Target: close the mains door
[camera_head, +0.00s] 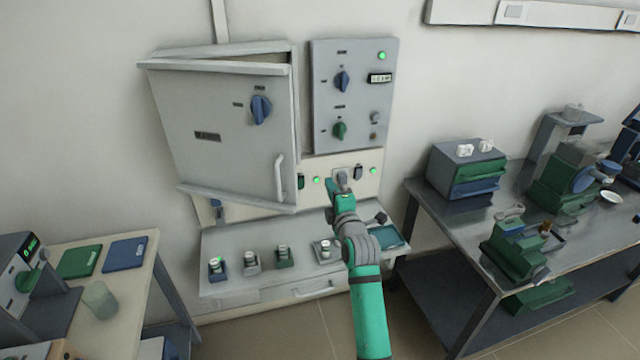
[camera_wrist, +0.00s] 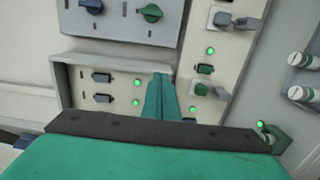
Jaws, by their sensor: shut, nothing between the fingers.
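The mains door (camera_head: 220,140) is a grey panel with a blue knob, a dark label and a pale vertical handle (camera_head: 279,177) near its right edge. It stands on the front of a grey wall cabinet (camera_head: 225,48) and looks slightly ajar, with a dark gap along its top. My gripper (camera_head: 336,186) is right of the door and its handle, apart from both, in front of the lower switch strip. In the wrist view its green fingers (camera_wrist: 162,97) are together, with nothing between them. The door's hinge side and the cabinet interior are hidden.
A grey control panel (camera_head: 353,95) with blue and green knobs is right of the cabinet. Below is a shelf (camera_head: 230,285) with several small connectors. A steel bench (camera_head: 450,222) with equipment is at right, and a side table (camera_head: 130,275) at lower left.

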